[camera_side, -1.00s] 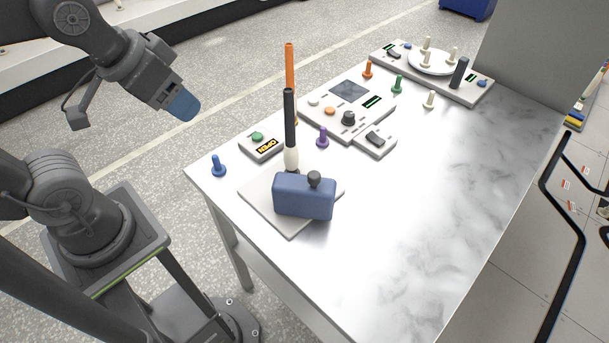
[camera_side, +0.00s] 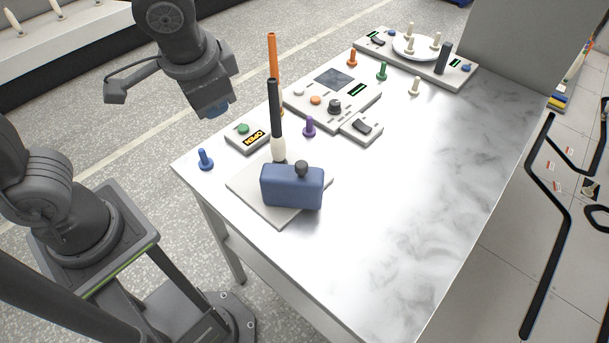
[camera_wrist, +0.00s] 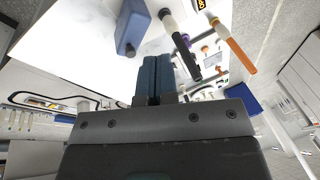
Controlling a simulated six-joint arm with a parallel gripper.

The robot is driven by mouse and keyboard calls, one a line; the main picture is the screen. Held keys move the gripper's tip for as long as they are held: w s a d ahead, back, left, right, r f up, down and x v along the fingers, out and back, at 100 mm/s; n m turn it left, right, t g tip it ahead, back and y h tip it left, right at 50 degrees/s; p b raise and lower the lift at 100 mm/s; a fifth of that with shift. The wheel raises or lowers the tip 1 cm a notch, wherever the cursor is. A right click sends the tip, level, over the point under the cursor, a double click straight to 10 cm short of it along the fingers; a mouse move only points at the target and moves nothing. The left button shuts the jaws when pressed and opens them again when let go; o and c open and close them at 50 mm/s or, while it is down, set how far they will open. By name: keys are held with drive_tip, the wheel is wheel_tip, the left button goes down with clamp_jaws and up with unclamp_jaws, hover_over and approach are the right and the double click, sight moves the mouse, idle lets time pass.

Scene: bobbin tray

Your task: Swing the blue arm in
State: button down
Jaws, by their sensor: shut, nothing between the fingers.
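The blue arm (camera_side: 291,189) is a blue block with a dark knob (camera_side: 301,168) on top. It sits at the near part of a pale grey base plate (camera_side: 262,205), in front of an upright post that is black above and cream below (camera_side: 276,115). The blue arm also shows at the top of the wrist view (camera_wrist: 131,27). My gripper (camera_side: 217,112) hangs in the air at the table's left edge, higher than the blue arm and apart from it. Its blue fingers (camera_wrist: 157,78) are closed together and empty in the wrist view.
An orange post (camera_side: 273,62) stands behind the black one. An OPEN box with a green button (camera_side: 243,129), a blue peg (camera_side: 205,160), a purple peg (camera_side: 309,127) and a control panel (camera_side: 330,95) are nearby. The table's right part (camera_side: 420,180) is clear.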

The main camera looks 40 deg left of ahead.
drive_tip(key=d+f+m+t+y, duration=0.1)
drive_tip(key=d+f, duration=0.3)
drive_tip(key=d, duration=0.5)
drive_tip(key=d+f+m+t+y, duration=0.2)
drive_tip(key=d+f+m+y, duration=0.1)
drive_tip(key=d, duration=0.7)
wheel_tip(320, 180, down, 2)
drive_tip(key=shift+w+f+m+y, duration=0.2)
drive_tip(key=shift+w+m+y, duration=0.2)
drive_tip(key=shift+y, duration=0.1)
approach(303, 175)
drive_tip(key=x, duration=0.6)
drive_tip(key=shift+s+d+f, duration=0.15)
drive_tip(key=shift+s+f, duration=0.05)
drive_tip(key=shift+f, duration=0.15)
drive_tip(key=shift+w+a, duration=0.3)
drive_tip(key=shift+a, duration=0.05)
